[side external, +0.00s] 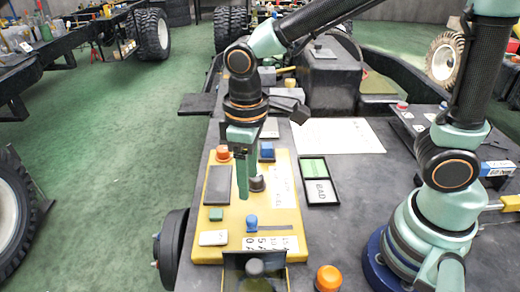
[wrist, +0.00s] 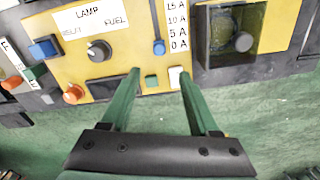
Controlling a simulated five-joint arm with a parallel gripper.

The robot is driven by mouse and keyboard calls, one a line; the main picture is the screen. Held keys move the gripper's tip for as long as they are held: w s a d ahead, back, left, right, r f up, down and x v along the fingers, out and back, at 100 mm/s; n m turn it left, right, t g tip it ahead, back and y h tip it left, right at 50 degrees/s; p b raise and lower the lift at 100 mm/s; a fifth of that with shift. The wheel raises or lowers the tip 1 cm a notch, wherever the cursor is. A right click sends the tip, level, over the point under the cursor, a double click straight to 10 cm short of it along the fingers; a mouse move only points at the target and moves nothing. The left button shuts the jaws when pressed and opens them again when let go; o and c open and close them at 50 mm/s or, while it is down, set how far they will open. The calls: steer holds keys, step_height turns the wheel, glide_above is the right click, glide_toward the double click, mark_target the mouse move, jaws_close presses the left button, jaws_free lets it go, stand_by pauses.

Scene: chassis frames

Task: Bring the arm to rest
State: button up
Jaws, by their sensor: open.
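In the side external view my gripper (side external: 243,192) points down over the yellow panel (side external: 232,224), its green fingers in front of a dark knob (side external: 257,183). The wrist view shows my gripper (wrist: 158,74) with two green fingers spread apart and nothing between them but panel and floor. The fingertips overlap the panel's lower edge in that view, near a green square (wrist: 151,81) and a white switch (wrist: 176,77). Whether they touch the panel cannot be told.
The panel carries an orange button (side external: 222,153), a blue button (side external: 266,150) and a blue slider (side external: 251,221). A dark clear-covered box (side external: 235,268) adjoins its near edge. A separate orange button (side external: 328,278), a small tray (side external: 319,191) and a white sheet (side external: 340,135) lie to the right.

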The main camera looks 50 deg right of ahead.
steer(key=shift+r, duration=0.6)
steer(key=d+r+m+t, duration=0.2)
steer(key=d+r+m, duration=0.1)
steer(key=d, duration=0.4)
steer(key=s+d+r+m+t, duration=0.1)
steer(key=d+r+m+t, duration=0.2)
steer(key=d, duration=0.5)
steer(key=shift+d+r+t, duration=0.3)
steer(key=shift+r, duration=0.55)
